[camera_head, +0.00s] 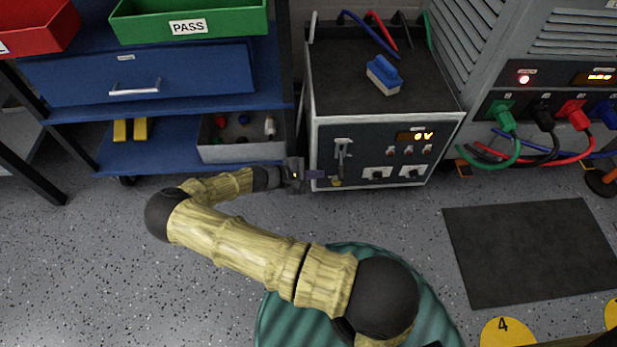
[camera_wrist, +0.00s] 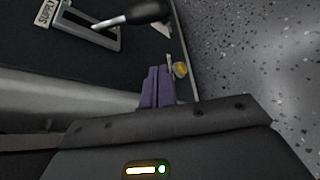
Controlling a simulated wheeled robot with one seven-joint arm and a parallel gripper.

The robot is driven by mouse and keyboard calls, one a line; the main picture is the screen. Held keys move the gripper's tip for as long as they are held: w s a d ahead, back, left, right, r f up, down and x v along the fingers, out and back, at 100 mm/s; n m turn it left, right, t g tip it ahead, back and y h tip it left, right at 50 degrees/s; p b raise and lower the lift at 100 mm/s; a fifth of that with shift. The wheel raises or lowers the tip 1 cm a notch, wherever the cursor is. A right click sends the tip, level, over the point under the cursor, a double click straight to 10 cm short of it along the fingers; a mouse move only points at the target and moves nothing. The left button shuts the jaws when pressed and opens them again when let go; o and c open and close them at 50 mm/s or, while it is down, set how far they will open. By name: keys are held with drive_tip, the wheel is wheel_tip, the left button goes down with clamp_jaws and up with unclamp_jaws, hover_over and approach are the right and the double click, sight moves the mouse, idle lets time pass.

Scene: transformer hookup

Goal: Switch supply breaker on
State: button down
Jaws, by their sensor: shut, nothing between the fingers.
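The supply breaker lever (camera_head: 341,156) is on the left of the dark front panel of the grey cabinet (camera_head: 385,140). In the head view it appears to point downward. In the wrist view its silver shaft and black knob (camera_wrist: 150,11) stand out from a slotted grey frame (camera_wrist: 108,41), beside a label reading SUPPLY (camera_wrist: 46,12). My gripper (camera_head: 315,174) is at the cabinet's lower left front edge, left of and below the lever. Its purple fingers (camera_wrist: 157,88) are together and empty, apart from the knob.
A small yellow part (camera_wrist: 180,69) sits near the panel's edge, close to my fingers. A blue-handled block (camera_head: 384,75) lies on the cabinet top. A blue shelf unit (camera_head: 150,75) stands left. Plugged cables (camera_head: 530,150) hang right. Floor in front is open around a dark mat (camera_head: 530,250).

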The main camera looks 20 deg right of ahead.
sight(341, 165)
drive_tip(key=b+x, duration=0.2)
drive_tip(key=x, duration=0.3)
drive_tip(key=s+r+b, duration=0.2)
drive_tip(key=r, duration=0.1)
drive_tip(key=shift+s+r, duration=0.15)
drive_tip(key=shift+s, duration=0.05)
drive_tip(key=shift+s+a+r+p, duration=0.1)
drive_tip(key=shift+r+p, duration=0.1)
drive_tip(key=shift+p, duration=0.3)
drive_tip(key=shift+s+r+n+g+p, duration=0.15)
drive_tip(key=shift+n+g+p, duration=0.2)
drive_tip(key=shift+p, duration=0.65)
drive_tip(key=shift+r+p, duration=0.15)
drive_tip(key=shift+p, duration=0.3)
wheel_tip(341, 165, up, 7)
drive_tip(key=s+n+g+y+p, duration=0.1)
drive_tip(key=n+g+p, duration=0.4)
drive_tip(key=p, duration=1)
drive_tip(key=shift+a+f+y, duration=0.15)
drive_tip(key=shift+f+y, duration=0.1)
drive_tip(key=shift+y, duration=0.25)
